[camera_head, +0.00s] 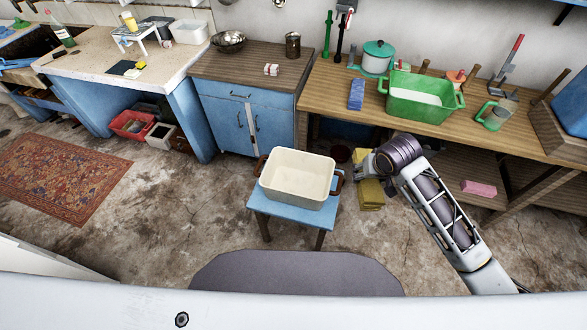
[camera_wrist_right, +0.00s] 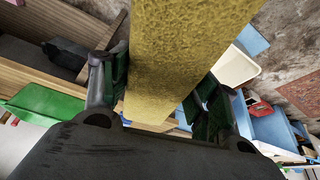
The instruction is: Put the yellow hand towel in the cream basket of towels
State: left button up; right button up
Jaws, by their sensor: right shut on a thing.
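The yellow hand towel (camera_head: 370,194) hangs from my right gripper (camera_head: 363,177), just right of the cream basket. In the right wrist view the towel (camera_wrist_right: 185,60) fills the space between the two fingers (camera_wrist_right: 160,95), which are shut on it. The cream basket (camera_head: 297,198) has brown handles and stands on a small blue stool (camera_head: 268,207). Its visible inside looks empty. The basket also shows at the right in the right wrist view (camera_wrist_right: 233,68). My left gripper is not in view.
A wooden table (camera_head: 335,95) behind holds a green tub (camera_head: 425,108), a blue folded cloth (camera_head: 356,94) and a teal pot (camera_head: 377,57). A pink block (camera_head: 479,188) lies on the table's lower shelf. A blue cabinet (camera_head: 250,120) stands behind the stool.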

aim_at(298, 187)
jog(key=i+j+z, duration=0.15)
jog(key=j, duration=0.2)
jog(key=i+j+z, duration=0.1)
jog(key=j, duration=0.3)
jog(key=i+j+z, duration=0.3)
jog(key=i+j, duration=0.2)
jog(key=j, duration=0.2)
